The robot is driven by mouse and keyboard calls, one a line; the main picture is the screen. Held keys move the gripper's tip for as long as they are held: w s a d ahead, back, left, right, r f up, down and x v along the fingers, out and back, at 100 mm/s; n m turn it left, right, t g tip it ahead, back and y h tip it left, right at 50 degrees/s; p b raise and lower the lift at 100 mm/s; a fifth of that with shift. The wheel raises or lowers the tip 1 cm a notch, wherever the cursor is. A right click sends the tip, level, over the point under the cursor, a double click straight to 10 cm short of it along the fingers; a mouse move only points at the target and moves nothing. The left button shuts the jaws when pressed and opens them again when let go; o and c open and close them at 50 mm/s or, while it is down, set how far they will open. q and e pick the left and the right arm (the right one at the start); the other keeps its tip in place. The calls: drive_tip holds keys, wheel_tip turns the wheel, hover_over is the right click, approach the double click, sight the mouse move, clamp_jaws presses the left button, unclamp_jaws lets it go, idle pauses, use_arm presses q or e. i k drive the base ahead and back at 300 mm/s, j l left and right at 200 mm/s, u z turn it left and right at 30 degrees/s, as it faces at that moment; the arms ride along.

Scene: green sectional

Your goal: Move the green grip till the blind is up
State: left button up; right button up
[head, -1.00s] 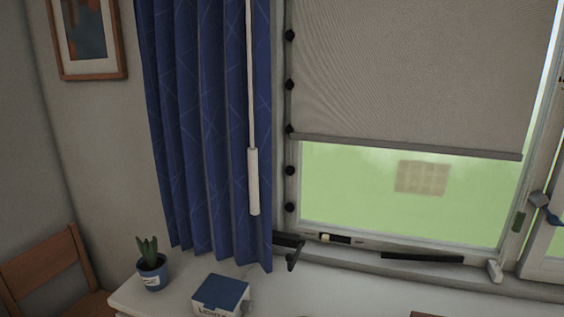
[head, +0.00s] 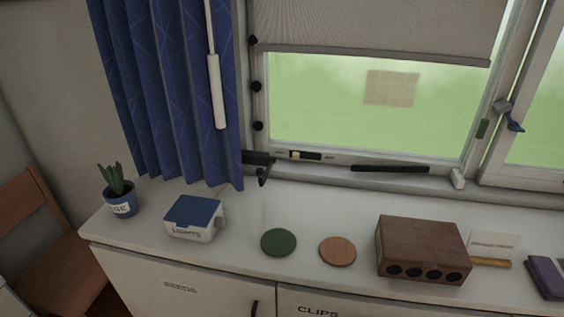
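The grey blind (head: 380,22) hangs part of the way down the window, its bottom bar (head: 370,53) across the upper part of the pane in the head view. Neither of my grippers shows in this view.
A blue curtain (head: 165,90) with a white wand (head: 216,92) hangs at left. On the white counter (head: 240,215) stand a potted plant (head: 119,195), a blue-lidded box (head: 193,217), two round discs and a wooden box (head: 422,248).

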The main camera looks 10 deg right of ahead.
sight(484, 125)
drive_tip(key=z, duration=1.4)
drive_tip(key=i+u, duration=0.2)
drive_tip(key=i, duration=0.2)
